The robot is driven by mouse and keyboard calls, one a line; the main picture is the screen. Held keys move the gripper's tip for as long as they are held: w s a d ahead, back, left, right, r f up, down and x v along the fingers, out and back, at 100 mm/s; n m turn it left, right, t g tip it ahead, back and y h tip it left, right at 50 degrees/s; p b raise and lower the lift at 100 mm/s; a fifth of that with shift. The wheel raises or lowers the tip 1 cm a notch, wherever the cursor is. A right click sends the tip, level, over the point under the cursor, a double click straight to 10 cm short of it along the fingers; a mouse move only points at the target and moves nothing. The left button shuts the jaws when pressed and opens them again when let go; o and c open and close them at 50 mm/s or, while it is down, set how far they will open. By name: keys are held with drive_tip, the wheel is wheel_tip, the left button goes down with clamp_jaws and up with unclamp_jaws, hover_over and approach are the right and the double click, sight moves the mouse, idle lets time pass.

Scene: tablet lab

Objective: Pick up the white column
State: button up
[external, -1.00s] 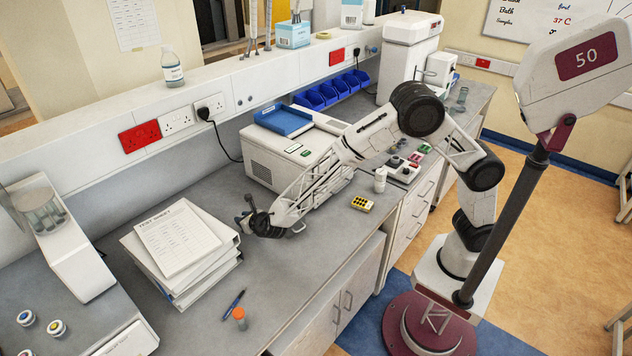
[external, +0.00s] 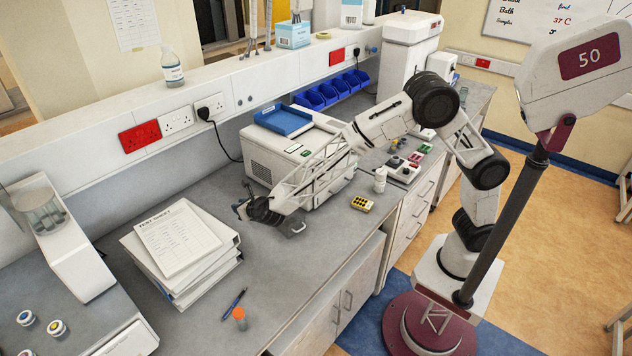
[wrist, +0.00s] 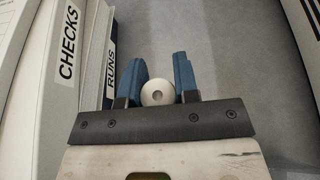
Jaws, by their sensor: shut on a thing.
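The white column shows in the wrist view as a small round white end with a grey centre (wrist: 157,92). It sits between the two blue fingers of my gripper (wrist: 160,82), which is shut on it. In the external view my gripper (external: 243,205) is over the grey bench, just right of the binder stack. The column cannot be made out there. Whether it touches the bench is hard to tell.
A stack of white binders with a test sheet (external: 180,237) stands left of my gripper. A white machine with a blue tray (external: 285,121) stands behind my arm. A pen (external: 234,304) and an orange-capped vial (external: 239,318) lie toward the front. Bench between them is clear.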

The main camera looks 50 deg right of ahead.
drive_tip(key=shift+r, duration=1.55)
